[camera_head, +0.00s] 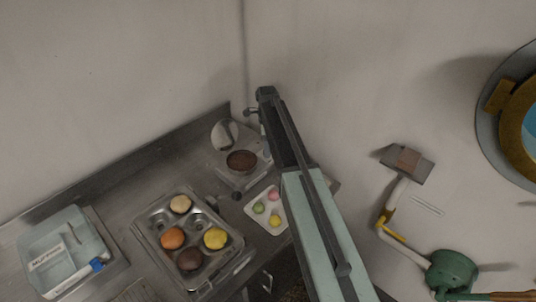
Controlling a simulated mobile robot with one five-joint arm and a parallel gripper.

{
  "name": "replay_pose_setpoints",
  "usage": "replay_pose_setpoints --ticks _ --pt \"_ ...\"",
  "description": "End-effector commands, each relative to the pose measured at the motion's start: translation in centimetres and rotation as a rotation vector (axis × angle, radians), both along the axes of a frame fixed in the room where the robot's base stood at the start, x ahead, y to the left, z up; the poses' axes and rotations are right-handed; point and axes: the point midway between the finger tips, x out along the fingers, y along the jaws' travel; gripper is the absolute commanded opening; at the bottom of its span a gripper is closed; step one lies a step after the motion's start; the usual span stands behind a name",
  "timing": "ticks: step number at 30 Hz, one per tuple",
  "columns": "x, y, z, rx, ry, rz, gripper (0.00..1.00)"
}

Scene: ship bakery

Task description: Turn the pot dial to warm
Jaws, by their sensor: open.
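The pot (242,160) stands on the counter near the back corner, with dark brown contents in its round opening. Its pale lid (224,134) is raised behind it. A small dark round spot (237,196) in front of the pot may be its dial. Its setting and any marks are too small to read. My arm rises from the bottom of the picture, and its dark upper end is just right of the pot. My gripper cannot be made out, so its distance from the dial cannot be told.
A metal tray (143,239) holds several round pastries. A clear lidded box (60,255) stands at left. A porthole (505,110) and a green round object (452,271) are at right.

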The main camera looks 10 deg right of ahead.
Motion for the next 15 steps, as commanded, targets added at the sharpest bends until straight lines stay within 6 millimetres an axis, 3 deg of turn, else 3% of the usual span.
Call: replay_pose_setpoints --ticks 8,14,15 --pt "0.00 -0.07 -0.30 0.000 0.000 0.000 0.58" --pt "-0.01 -0.11 -0.30 0.000 0.000 -0.001 0.03" --pt "0.00 -0.11 -0.30 0.000 0.000 -0.001 0.00"
